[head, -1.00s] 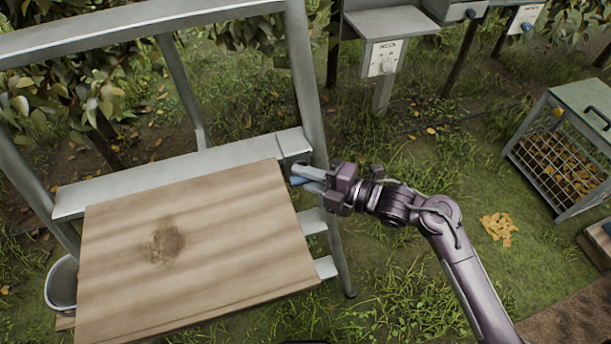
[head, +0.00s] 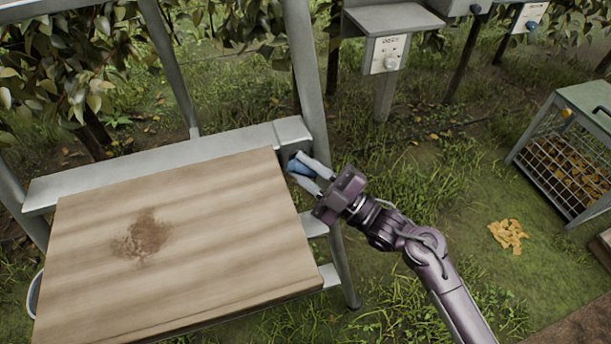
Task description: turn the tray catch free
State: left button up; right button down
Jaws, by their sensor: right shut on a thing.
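The wooden tray (head: 215,235) lies level on the grey metal frame, with a brown stain on its top. The blue catch (head: 298,168) is at the tray's back right corner, beside a grey block (head: 293,133) on the frame. My right gripper (head: 304,170) reaches in from the right and is shut on the blue catch, one finger on each side. The fingers hide part of the catch, so its exact angle is hard to tell. My left gripper is out of view.
A grey frame post (head: 305,75) rises just behind the catch. Grey box stands (head: 388,55) are at the back right. A wire-sided crate (head: 570,150) holds orange-brown pieces, with a small pile (head: 508,235) on the grass nearby. Open grass lies right of the tray.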

jog(key=m+t, duration=0.1)
jog(key=m, duration=0.1)
jog(key=m+t+b, duration=0.1)
jog(key=m+t, duration=0.1)
jog(key=m+t+b, duration=0.1)
jog(key=m+t, duration=0.1)
jog(key=shift+s+a+f, duration=0.1)
jog(key=shift+a+f, duration=0.05)
jog(key=shift+f, duration=0.1)
jog(key=m+t+h, duration=0.1)
jog(key=m+t, duration=0.1)
jog(key=m+t+h, duration=0.1)
jog(key=m, duration=0.2)
jog(key=shift+t+h+b, duration=0.3)
jog(key=shift+t+b, duration=0.05)
jog(key=shift+t, duration=0.05)
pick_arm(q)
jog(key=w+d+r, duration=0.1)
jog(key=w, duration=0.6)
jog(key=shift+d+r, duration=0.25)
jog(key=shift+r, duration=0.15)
pick_arm(e)
jog(key=shift+r+m+t+h, duration=0.1)
jog(key=shift+m+t+h, duration=1.6)
jog(key=shift+m, duration=1.1)
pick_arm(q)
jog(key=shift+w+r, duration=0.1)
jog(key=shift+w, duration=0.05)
pick_arm(e)
jog(key=shift+h, duration=0.4)
